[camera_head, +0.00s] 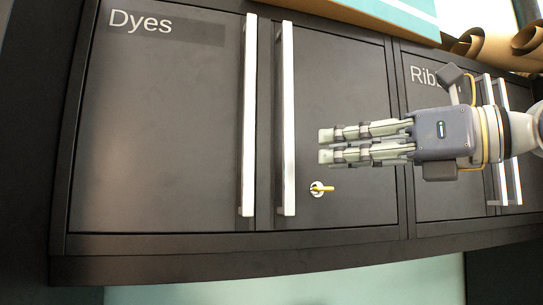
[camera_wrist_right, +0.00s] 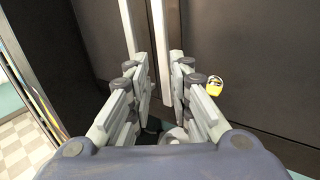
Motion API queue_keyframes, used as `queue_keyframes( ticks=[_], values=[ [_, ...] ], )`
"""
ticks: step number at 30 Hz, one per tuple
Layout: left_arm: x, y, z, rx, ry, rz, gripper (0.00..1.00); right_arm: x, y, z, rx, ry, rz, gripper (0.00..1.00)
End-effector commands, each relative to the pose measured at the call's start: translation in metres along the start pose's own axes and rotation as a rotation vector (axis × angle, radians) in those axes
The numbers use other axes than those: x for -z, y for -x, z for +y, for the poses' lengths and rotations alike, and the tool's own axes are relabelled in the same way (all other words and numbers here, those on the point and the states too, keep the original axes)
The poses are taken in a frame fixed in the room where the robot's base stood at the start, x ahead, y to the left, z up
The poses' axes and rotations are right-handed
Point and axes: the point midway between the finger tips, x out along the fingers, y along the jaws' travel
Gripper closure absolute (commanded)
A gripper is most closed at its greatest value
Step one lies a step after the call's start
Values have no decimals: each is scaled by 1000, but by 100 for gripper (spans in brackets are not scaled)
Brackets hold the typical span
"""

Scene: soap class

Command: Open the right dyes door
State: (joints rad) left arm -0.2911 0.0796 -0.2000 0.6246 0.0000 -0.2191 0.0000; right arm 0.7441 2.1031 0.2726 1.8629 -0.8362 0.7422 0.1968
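The right dyes door (camera_head: 345,80) is dark and looks shut, with a long upright silver handle (camera_head: 288,120) along its left edge. The left dyes door (camera_head: 150,130) carries the "Dyes" label and its own handle (camera_head: 249,120). My right gripper (camera_head: 325,145) comes from the right, in front of the right dyes door, with its fingertips a little right of that door's handle. In the right wrist view the fingers (camera_wrist_right: 159,72) are apart and empty; the right door's handle (camera_wrist_right: 160,45) shows between and beyond them. My left gripper is not in view.
Brown rolls (camera_head: 490,45) and a teal-topped box (camera_head: 400,15) lie on top.

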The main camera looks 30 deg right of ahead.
Motion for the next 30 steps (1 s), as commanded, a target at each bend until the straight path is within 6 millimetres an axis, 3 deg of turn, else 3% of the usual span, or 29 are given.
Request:
queue_keyframes(
  ticks=[2, 5, 15, 21, 30],
  values=[
    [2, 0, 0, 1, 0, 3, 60, -6, 10, 1, 38, 35, 10, 81],
    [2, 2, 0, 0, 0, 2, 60, -8, 10, 1, 52, 46, 18, 81],
    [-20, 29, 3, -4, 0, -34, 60, -8, -49, -1, 50, 44, 24, 81],
    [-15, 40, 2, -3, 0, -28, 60, -7, -80, -3, 49, 42, 21, 81],
    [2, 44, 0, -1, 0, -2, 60, -4, -95, -3, 47, 43, 17, 81]
  ],
)
